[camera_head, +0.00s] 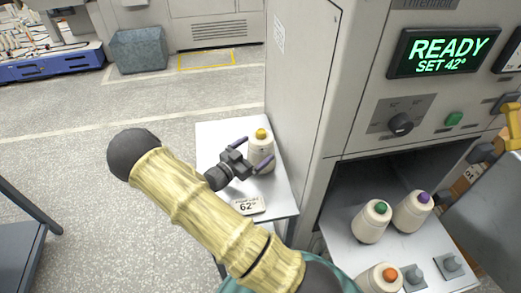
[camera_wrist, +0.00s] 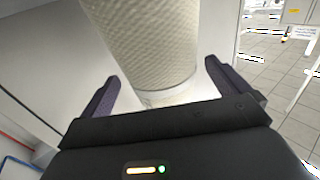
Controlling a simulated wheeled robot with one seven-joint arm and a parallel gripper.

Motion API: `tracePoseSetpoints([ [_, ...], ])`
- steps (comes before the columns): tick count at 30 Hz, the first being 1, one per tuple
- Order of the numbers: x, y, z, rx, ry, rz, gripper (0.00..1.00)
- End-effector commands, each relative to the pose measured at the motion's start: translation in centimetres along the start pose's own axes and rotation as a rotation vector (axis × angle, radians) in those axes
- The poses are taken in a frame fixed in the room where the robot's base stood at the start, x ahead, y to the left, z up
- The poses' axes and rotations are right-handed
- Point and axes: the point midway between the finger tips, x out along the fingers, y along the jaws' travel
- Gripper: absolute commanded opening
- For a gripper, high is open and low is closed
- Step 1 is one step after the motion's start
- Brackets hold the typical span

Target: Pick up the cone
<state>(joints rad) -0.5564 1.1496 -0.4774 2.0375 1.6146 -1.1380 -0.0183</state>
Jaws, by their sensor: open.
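A cream yarn cone (camera_head: 261,153) with a yellow top stands upright on a small white side table (camera_head: 213,134). My gripper (camera_head: 251,153) is open at the cone, with one purple finger on each side of it in the head view. In the wrist view the ribbed cone (camera_wrist: 143,45) fills the top middle, just beyond and between the spread fingertips of my gripper (camera_wrist: 160,78). Gaps show between each finger and the cone. The cone's top is outside the wrist view.
A tag reading 62° (camera_head: 247,205) lies on the table's front. A grey machine cabinet (camera_head: 305,90) rises close on the right. Its low tray (camera_head: 342,243) holds cones with green (camera_head: 371,222), purple (camera_head: 412,212) and orange (camera_head: 381,279) tops.

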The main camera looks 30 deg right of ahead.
Motion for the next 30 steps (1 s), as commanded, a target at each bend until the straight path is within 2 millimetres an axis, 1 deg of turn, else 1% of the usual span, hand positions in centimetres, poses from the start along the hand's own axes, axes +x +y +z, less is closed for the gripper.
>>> tracePoseSetpoints([
  [1, 0.9, 0.0, -0.2, -0.003, 0.002, 0.002, 1.0],
  [3, 2.0, -0.1, -0.1, -0.001, 0.002, 0.003, 1.0],
  [7, 3.3, -0.1, 0.0, 0.0, 0.001, 0.0, 1.0],
  [23, 3.4, -0.2, 0.1, 0.0, 0.0, 0.0, 1.0],
  [24, 3.4, -0.2, 0.1, 0.0, 0.0, 0.0, 0.98],
  [26, 3.4, -0.2, 0.1, 0.0, 0.0, -0.001, 0.86],
  [30, 3.4, -0.2, 0.1, 0.0, 0.0, -0.001, 0.59],
])
